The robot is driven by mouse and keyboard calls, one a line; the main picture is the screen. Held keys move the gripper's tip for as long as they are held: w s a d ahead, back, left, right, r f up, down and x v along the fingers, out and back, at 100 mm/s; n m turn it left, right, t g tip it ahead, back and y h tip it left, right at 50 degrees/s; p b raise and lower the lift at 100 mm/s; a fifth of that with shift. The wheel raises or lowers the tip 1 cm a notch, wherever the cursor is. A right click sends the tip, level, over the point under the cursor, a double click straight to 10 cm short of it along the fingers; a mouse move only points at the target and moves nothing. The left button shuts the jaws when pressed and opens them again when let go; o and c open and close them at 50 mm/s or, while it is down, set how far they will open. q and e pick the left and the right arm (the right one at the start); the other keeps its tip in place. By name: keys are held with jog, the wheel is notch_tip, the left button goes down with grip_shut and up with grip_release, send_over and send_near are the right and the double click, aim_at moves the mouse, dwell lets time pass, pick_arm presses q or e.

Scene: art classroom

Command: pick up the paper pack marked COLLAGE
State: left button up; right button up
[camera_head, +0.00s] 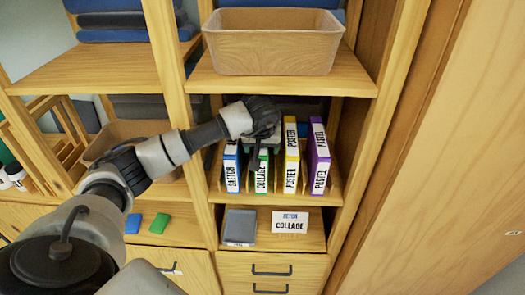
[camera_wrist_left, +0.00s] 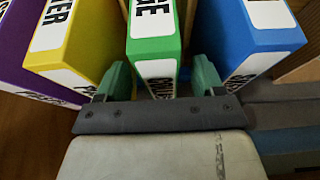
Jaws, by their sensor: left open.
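The green pack marked COLLAGE (camera_head: 262,178) stands upright in a slotted rack on the middle shelf, between the blue SKETCH pack (camera_head: 231,170) and the yellow POSTER pack (camera_head: 291,172). My left gripper (camera_head: 262,150) is at its upper front and hides its top in the head view. In the left wrist view the green pack (camera_wrist_left: 153,48) lies between the two green fingers of my left gripper (camera_wrist_left: 160,80), which are open, one on each side. Contact with the pack cannot be told. My right gripper is not in view.
A purple PASTEL pack (camera_head: 319,165) stands at the rack's right. A tan bin (camera_head: 273,50) sits on the shelf above. Below are a grey box (camera_head: 240,226) and a card reading FETCH COLLAGE (camera_head: 290,221). Wooden uprights border the bay on both sides.

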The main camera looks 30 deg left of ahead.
pick_arm(q)
jog(key=shift+w+a+r+p, duration=0.1)
jog(key=shift+w+a+p, duration=0.25)
jog(key=shift+w, duration=0.2)
jog(key=w, duration=0.1)
jog(key=w+a+p, duration=0.2)
jog(key=shift+w+f, duration=0.25)
jog(key=shift+f, duration=0.35)
jog(key=shift+a, duration=0.1)
jog(key=shift+f+b, duration=0.3)
jog(key=shift+b, duration=0.05)
grip_shut()
